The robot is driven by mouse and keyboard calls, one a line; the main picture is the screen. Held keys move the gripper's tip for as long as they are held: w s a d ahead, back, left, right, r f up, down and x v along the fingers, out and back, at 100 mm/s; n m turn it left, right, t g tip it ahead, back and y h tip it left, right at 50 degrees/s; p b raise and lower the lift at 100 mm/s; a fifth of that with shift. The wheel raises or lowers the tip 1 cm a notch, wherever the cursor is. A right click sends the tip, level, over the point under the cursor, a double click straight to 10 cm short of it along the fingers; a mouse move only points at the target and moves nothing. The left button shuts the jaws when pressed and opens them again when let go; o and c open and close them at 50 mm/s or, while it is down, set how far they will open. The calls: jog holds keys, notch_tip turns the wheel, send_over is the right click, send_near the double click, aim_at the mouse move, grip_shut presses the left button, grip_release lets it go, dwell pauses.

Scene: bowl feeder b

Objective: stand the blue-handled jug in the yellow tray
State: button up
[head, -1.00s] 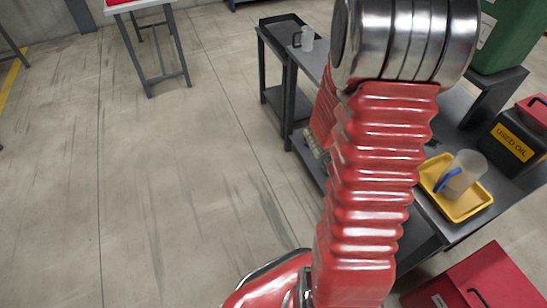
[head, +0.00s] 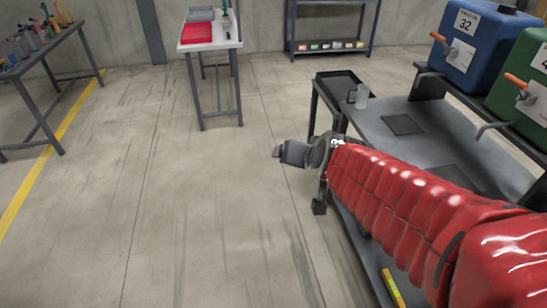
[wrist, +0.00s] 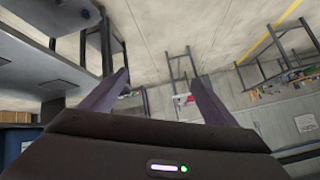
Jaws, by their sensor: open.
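The blue-handled jug and the yellow tray are out of view in both present frames. My gripper (head: 280,153) points left past the near left corner of the grey bench in the head view, above the floor. In the wrist view its two fingers (wrist: 158,80) are spread wide with nothing between them. A clear jug (head: 362,97) with a dark handle stands at the far left end of the bench, beside a black tray.
The grey bench (head: 455,135) carries blue (head: 480,50) and green (head: 525,85) drums along its right. A white table (head: 212,42) with red trays stands at the back, and a tool table (head: 35,55) at the left. The floor between is clear.

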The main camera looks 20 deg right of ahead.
jog(key=s+a+n+g, duration=0.2)
jog(key=s+a, duration=0.1)
jog(key=s, duration=0.5)
jog(key=s+a+r+n+g, duration=0.1)
jog(key=s+a+n+g, duration=0.1)
jog(key=s, duration=0.6)
jog(key=shift+a+n+y, duration=0.3)
jog(key=shift+a+n, duration=0.1)
jog(key=shift+n, duration=0.3)
jog(key=shift+c, duration=0.7)
